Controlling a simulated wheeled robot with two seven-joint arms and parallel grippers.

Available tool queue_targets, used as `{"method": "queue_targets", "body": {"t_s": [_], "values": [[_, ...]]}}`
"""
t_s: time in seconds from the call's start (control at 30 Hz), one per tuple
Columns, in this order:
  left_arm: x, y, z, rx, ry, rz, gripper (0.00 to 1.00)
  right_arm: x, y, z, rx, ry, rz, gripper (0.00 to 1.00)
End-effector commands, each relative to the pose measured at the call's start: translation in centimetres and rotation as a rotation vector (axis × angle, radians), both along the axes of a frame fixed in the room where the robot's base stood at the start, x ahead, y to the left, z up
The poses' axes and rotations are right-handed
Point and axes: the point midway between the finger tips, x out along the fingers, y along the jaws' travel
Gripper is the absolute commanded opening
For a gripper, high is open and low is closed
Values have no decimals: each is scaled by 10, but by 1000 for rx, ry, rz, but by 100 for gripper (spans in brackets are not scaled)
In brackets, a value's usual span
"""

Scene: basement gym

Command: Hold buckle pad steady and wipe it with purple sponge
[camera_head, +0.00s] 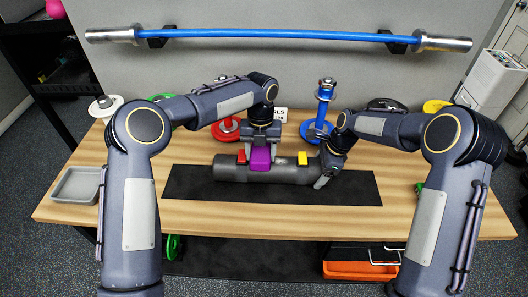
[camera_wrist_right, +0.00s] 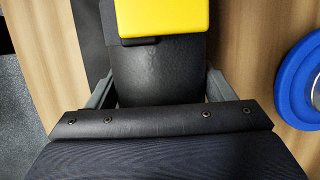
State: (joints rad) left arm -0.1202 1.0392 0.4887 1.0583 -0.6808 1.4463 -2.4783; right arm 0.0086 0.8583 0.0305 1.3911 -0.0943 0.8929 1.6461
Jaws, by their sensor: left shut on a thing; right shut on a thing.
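The buckle pad (camera_head: 287,172) is a dark grey roll lying left to right on a black mat (camera_head: 352,190). It has a red buckle (camera_head: 241,157) near its left end and a yellow buckle (camera_head: 302,158) right of the middle. My left gripper (camera_head: 262,147) points down, shut on the purple sponge (camera_head: 260,159), which sits at the top of the pad between the buckles; firm contact cannot be told. My right gripper (camera_head: 325,175) is shut on the pad's right end. In the right wrist view its fingers (camera_wrist_right: 162,88) flank the dark pad (camera_wrist_right: 160,70), beyond which the yellow buckle (camera_wrist_right: 162,18) shows.
A grey tray (camera_head: 77,186) sits at the table's left end. Behind the pad stand a red plate (camera_head: 227,130) and a blue plate stand (camera_head: 318,128). A blue bar (camera_head: 270,33) hangs on the wall. The table (camera_head: 130,205) is clear in front.

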Motion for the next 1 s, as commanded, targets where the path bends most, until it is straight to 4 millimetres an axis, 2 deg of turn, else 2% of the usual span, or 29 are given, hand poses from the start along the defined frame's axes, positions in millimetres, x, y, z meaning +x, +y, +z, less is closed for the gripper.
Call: {"method": "queue_targets", "body": {"t_s": [0.27,1.0], "values": [[0,-3,0,2,0,0,36,1,-1,0,-2,-2,-4,46],[0,-55,0,1,-1,-1,36,0,-1,0,-1,-1,-3,46]]}}
